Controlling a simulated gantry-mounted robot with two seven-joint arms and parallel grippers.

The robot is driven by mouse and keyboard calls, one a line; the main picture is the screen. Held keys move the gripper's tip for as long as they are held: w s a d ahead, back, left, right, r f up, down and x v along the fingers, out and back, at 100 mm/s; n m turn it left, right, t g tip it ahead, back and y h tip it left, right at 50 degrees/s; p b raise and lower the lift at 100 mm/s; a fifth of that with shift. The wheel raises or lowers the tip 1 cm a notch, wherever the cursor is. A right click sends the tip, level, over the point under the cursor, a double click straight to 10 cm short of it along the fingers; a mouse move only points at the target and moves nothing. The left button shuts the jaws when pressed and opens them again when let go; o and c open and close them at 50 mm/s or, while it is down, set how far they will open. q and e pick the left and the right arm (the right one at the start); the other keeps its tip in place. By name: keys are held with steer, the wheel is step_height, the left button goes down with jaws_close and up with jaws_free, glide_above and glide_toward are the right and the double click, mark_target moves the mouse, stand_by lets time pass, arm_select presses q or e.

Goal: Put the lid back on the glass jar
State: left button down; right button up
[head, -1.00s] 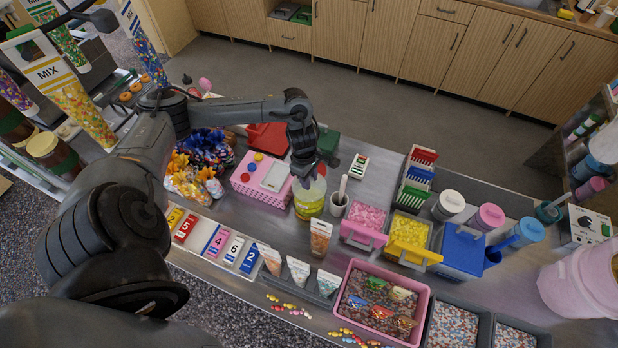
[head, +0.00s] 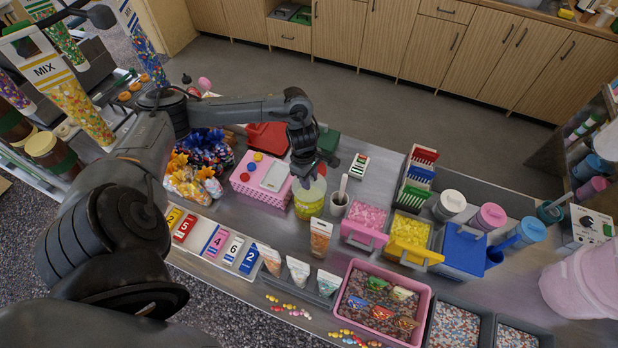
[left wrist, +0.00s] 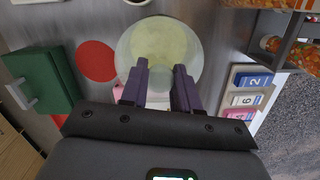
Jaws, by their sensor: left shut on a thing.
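The glass jar (head: 309,204), with yellow contents, stands upright on the steel counter right of the pink basket. My left gripper (head: 306,179) is directly over its mouth, pointing down. In the left wrist view, the purple fingers of my left gripper (left wrist: 161,84) stand a little apart, over a pale translucent round (left wrist: 190,50) with yellow showing through. They are shut on the clear lid, which is hard to tell from the jar's rim beneath. I cannot tell whether lid and rim touch. My right gripper is out of view.
A red disc (left wrist: 97,60) lies beside the jar, near a green box (left wrist: 40,80). Sweet tubs and a paper bag (head: 320,238) stand nearby.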

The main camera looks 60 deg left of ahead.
arm_select(q)
steer(key=shift+b, duration=0.3)
stand_by(0.7)
steer(key=c, duration=0.8)
jaws_free()
steer(key=shift+o, duration=0.7)
steer(key=o, duration=0.4)
steer(key=shift+r, duration=0.15)
